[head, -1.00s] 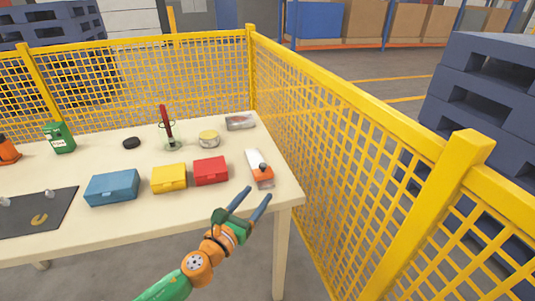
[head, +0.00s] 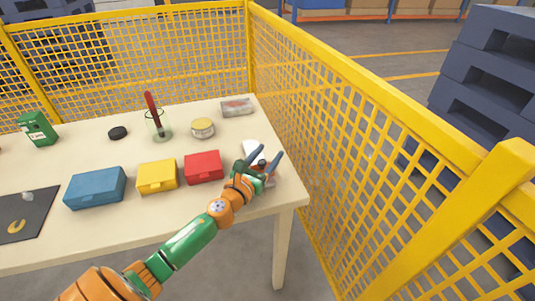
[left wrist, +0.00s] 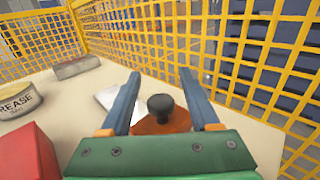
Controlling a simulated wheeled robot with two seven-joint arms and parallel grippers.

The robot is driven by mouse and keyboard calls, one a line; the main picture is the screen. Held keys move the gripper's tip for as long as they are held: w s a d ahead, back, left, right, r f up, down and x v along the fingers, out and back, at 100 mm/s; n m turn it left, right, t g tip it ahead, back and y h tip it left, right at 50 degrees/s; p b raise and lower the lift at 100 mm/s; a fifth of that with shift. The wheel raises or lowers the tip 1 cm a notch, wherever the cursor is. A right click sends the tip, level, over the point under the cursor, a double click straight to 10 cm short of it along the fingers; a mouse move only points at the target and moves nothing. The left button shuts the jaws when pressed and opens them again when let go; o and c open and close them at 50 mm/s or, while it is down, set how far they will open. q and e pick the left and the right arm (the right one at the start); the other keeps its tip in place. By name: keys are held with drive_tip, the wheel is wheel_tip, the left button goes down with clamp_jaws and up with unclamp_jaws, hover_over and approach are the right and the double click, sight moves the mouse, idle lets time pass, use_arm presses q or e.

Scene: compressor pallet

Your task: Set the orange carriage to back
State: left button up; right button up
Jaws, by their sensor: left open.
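The orange carriage (left wrist: 148,125) with a black knob (left wrist: 160,104) shows between my left fingers in the left wrist view. It sits at the near end of a white rail, whose far part (head: 251,147) shows past my gripper in the head view. My left gripper (head: 271,151) is open, with its two blue fingers on either side of the knob; it also shows in the left wrist view (left wrist: 160,73). I cannot tell whether a finger touches the knob. In the head view my gripper hides most of the carriage. My right gripper is not in view.
A red box (head: 203,167), a yellow box (head: 157,177) and a blue box (head: 95,188) stand left of the gripper. A grease tin (head: 203,128) and a glass holder (head: 159,127) stand behind. A yellow mesh fence (head: 340,130) runs close along the table's right side.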

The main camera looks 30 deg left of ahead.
use_arm(q)
drive_tip(key=shift+c, duration=0.3)
clamp_jaws()
idle(1.2)
